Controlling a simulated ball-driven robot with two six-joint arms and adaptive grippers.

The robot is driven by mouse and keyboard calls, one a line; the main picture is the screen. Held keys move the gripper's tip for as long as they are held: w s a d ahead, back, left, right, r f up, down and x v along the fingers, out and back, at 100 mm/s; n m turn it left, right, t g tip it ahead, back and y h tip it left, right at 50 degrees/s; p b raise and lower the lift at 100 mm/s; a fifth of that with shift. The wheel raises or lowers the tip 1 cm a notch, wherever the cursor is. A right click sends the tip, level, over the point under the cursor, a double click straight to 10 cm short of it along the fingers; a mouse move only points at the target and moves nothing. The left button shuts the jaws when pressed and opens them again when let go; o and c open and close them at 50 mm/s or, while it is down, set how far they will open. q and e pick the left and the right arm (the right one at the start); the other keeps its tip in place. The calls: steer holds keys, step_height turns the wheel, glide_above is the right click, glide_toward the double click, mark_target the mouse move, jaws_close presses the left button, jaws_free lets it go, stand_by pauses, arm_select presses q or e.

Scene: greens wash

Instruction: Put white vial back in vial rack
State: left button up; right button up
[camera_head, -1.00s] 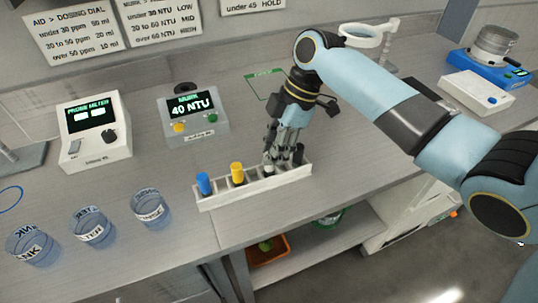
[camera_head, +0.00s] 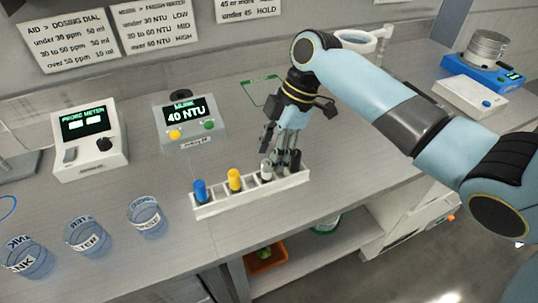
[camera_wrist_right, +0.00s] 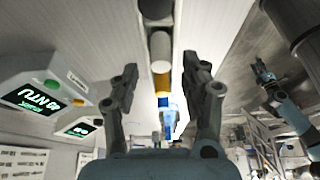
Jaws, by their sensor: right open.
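The white vial (camera_head: 266,169) stands upright in the vial rack (camera_head: 222,208), between the yellow vial (camera_head: 234,179) and a dark vial partly hidden behind my fingers. My right gripper (camera_head: 281,166) is just above the rack's right part, close beside the white vial. In the right wrist view the right gripper (camera_wrist_right: 160,62) is open, its fingers apart on either side of the row, with the white vial (camera_wrist_right: 160,47) between them. I cannot tell whether a finger touches it. My left gripper (camera_wrist_right: 264,72) shows small in the right wrist view; its jaws are unclear.
A blue vial (camera_head: 200,190) stands at the rack's left end. Several labelled beakers (camera_head: 146,217) stand front left. The probe meter (camera_head: 88,140) and turbidity meter (camera_head: 188,120) stand behind. The bench's front edge is close to the rack.

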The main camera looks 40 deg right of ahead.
steer(key=b+v, duration=0.1)
steer(key=v, duration=1)
steer(key=shift+b, duration=0.3)
steer(key=shift+d, duration=0.15)
